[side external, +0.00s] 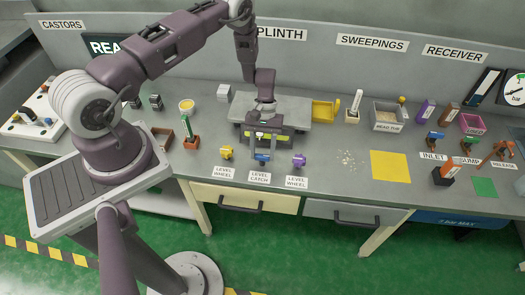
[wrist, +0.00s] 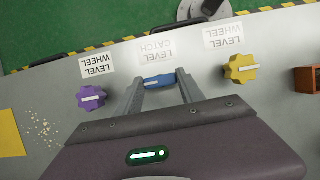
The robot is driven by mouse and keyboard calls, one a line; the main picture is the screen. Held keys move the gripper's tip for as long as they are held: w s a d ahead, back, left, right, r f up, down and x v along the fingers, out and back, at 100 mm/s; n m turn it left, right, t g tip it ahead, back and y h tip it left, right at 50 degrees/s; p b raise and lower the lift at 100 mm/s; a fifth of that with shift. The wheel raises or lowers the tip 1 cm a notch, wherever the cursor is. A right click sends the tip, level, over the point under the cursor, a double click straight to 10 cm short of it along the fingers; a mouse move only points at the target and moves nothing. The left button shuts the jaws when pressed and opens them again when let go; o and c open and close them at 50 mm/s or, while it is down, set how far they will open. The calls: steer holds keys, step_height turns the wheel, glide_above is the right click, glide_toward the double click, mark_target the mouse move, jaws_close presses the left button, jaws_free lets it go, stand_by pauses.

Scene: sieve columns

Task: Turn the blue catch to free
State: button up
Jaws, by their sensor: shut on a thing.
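The blue catch (wrist: 158,82) sits on the bench in front of the label reading LEVEL CATCH (wrist: 157,50). It also shows in the side external view (side external: 262,159), below my gripper. My gripper (wrist: 157,80) is shut on the blue catch, with one finger on each side of it in the wrist view. A pale bar runs along the top of the catch, lying roughly crosswise between the fingers. Which position the catch marks cannot be read. In the side external view, my gripper (side external: 262,152) comes down on the catch from above and behind.
A yellow wheel (side external: 226,152) and a purple wheel (side external: 299,161) stand on either side of the catch, close to my gripper. A grey plinth (side external: 290,107) stands behind. Scattered crumbs (side external: 347,160) and a yellow square (side external: 389,165) lie to the right.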

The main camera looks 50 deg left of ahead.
steer(key=o, duration=1.4)
steer(key=shift+c, duration=0.2)
steer(key=v, duration=0.7)
